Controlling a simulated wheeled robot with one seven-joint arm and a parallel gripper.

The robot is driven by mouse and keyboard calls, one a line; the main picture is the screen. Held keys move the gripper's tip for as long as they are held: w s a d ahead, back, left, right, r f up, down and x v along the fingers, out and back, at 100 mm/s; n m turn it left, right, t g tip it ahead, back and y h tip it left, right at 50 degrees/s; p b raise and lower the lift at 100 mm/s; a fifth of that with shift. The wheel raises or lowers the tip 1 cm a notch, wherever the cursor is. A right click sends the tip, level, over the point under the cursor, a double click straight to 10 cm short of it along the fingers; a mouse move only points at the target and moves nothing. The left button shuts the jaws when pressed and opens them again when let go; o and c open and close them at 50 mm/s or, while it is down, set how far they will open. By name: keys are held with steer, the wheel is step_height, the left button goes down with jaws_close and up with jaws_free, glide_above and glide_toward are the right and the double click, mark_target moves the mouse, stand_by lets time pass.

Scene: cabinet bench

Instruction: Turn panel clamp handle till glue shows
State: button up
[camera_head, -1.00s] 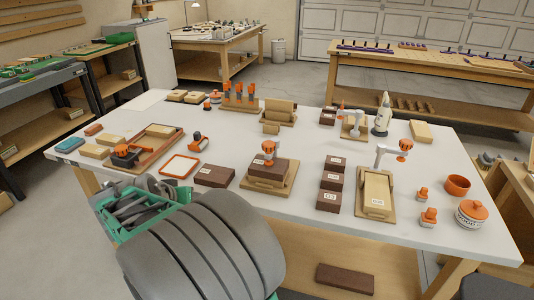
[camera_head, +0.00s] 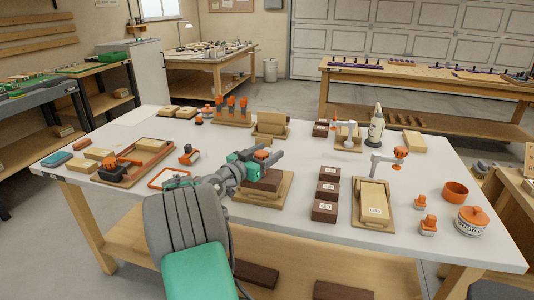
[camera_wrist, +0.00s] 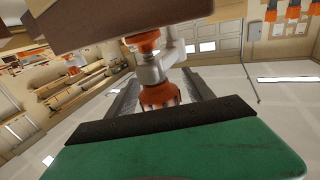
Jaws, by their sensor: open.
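The panel clamp near the front middle of the bench has a wooden base (camera_head: 262,196), a dark brown block (camera_head: 270,181) and an orange handle (camera_head: 262,155) on top. My gripper (camera_head: 268,163) is at the handle and partly covers it. In the wrist view the orange handle (camera_wrist: 158,97) sits between my two open fingers (camera_wrist: 163,88), with visible room at its sides. The grey clamp screw (camera_wrist: 152,72) and the block (camera_wrist: 120,22) also show there, upside down. I cannot make out glue along the block's joints.
Several dark labelled blocks (camera_head: 326,190) stand just right of the clamp. Another clamp with a grey arm (camera_head: 378,160) and a light panel (camera_head: 375,200) is farther right. An orange frame (camera_head: 168,177) lies left of my gripper. A lidded jar (camera_head: 472,222) stands at the right.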

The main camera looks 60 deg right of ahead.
steer(key=shift+c, duration=0.6)
jaws_close()
steer(key=shift+r+n+t, duration=0.1)
steer(key=shift+n+t, duration=0.6)
steer(key=shift+t, duration=0.4)
steer(key=n+t, duration=0.2)
steer(key=t, duration=0.1)
steer(key=shift+w+r+h+p, duration=0.15)
steer(key=shift+w+h+p, duration=0.05)
steer(key=shift+h+p, duration=0.1)
steer(key=shift+w+f+n+t+p, duration=0.2)
steer(key=shift+w+n+t+p, duration=0.15)
steer(key=shift+n+t, duration=0.45)
steer(key=shift+o, duration=0.6)
jaws_free()
